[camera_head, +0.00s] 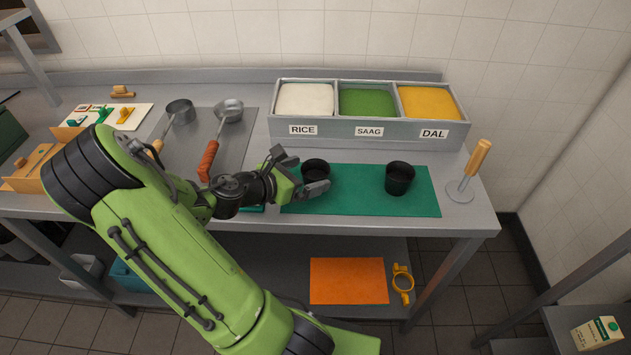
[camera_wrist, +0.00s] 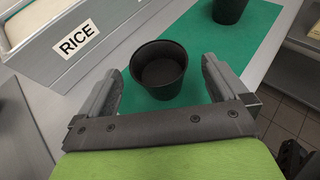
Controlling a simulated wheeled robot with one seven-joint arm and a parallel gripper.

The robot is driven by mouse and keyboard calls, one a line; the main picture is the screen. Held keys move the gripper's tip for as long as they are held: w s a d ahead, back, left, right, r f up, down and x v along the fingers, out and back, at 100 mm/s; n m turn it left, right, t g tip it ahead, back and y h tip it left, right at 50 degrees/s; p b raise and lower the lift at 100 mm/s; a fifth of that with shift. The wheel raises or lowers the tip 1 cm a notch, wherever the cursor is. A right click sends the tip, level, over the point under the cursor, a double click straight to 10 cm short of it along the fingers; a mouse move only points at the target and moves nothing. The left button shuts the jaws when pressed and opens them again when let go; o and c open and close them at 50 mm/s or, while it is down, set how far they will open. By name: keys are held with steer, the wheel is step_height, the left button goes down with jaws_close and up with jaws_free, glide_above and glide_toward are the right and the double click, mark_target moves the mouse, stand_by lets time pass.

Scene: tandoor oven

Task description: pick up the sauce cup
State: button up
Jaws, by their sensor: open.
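A black sauce cup (camera_head: 316,171) stands upright on the green mat (camera_head: 360,205), at its left part. In the wrist view this cup (camera_wrist: 158,72) is between and just beyond the fingers of my gripper (camera_wrist: 162,92), which are open. A second black cup (camera_head: 400,178) stands upright farther right on the mat and also shows at the top of the wrist view (camera_wrist: 229,10). In the head view my gripper (camera_head: 298,172) is at the left cup and hides part of it. The cup is empty inside as far as I can see.
A grey container (camera_head: 368,133) with RICE, SAAG and DAL compartments stands behind the mat. A wooden-handled tool (camera_head: 470,173) stands upright at the right. Ladles, one with an orange handle (camera_head: 208,160), lie on a tray to the left. The mat between the cups is clear.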

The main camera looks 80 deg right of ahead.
steer(key=b+x, duration=0.1)
steer(key=x, duration=0.3)
steer(key=shift+d+f, duration=0.1)
steer(key=shift+d, duration=0.05)
steer(key=shift+w, duration=0.1)
steer(key=c, duration=0.9)
steer(key=shift+o, duration=0.2)
step_height(320, 180, up, 10)
steer(key=p, duration=0.4)
steer(key=shift+p, duration=0.3)
step_height(320, 180, up, 5)
steer(key=p, duration=0.6)
glide_above(325, 168)
steer(key=w+a, duration=0.2)
steer(key=a, duration=0.1)
steer(key=shift+s+d, duration=0.15)
steer(key=shift+d, duration=0.05)
